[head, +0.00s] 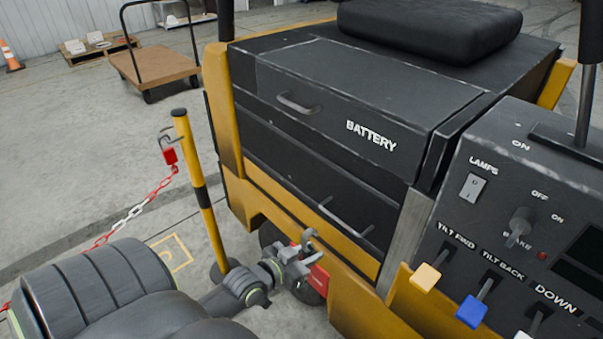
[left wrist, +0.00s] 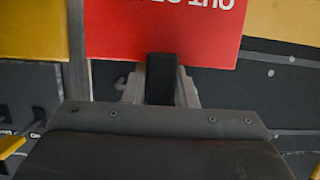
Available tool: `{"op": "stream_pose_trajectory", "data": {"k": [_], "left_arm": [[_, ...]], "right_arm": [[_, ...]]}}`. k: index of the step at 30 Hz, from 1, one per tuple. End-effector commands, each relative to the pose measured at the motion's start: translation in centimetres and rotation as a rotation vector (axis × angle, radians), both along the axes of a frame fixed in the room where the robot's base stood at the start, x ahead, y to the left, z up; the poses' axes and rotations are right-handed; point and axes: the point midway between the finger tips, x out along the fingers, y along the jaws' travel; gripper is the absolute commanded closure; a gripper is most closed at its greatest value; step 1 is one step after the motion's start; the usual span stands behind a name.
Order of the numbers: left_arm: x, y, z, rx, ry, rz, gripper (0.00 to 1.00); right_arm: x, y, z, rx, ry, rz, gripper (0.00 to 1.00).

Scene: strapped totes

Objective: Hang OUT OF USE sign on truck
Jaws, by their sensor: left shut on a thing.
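The truck (head: 350,120) is yellow and black, with a BATTERY cover, a seat and a control panel. My left gripper (head: 303,258) is low beside the truck's yellow lower edge, shut on the red OUT OF USE sign (head: 318,281). In the left wrist view the sign (left wrist: 165,35) fills the top middle, its white lettering upside down and partly cut off. In the head view the gripper hides part of the sign. My right gripper is not in view.
A yellow and black post (head: 200,190) with a red and white chain (head: 135,210) stands left of the truck. Levers (head: 472,312) and a brake switch (head: 519,226) project from the control panel (head: 530,190). A flatbed cart (head: 155,64) stands far back on open floor.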

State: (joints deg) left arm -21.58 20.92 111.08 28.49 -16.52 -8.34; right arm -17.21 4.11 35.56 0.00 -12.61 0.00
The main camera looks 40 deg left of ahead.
Motion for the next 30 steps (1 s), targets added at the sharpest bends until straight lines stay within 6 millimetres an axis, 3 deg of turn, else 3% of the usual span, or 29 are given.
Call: {"op": "stream_pose_trajectory", "data": {"k": [30], "left_arm": [[8.3,-0.7,0.0,0.0,-0.002,0.0,1.0]], "right_arm": [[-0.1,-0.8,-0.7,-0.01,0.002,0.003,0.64]]}}
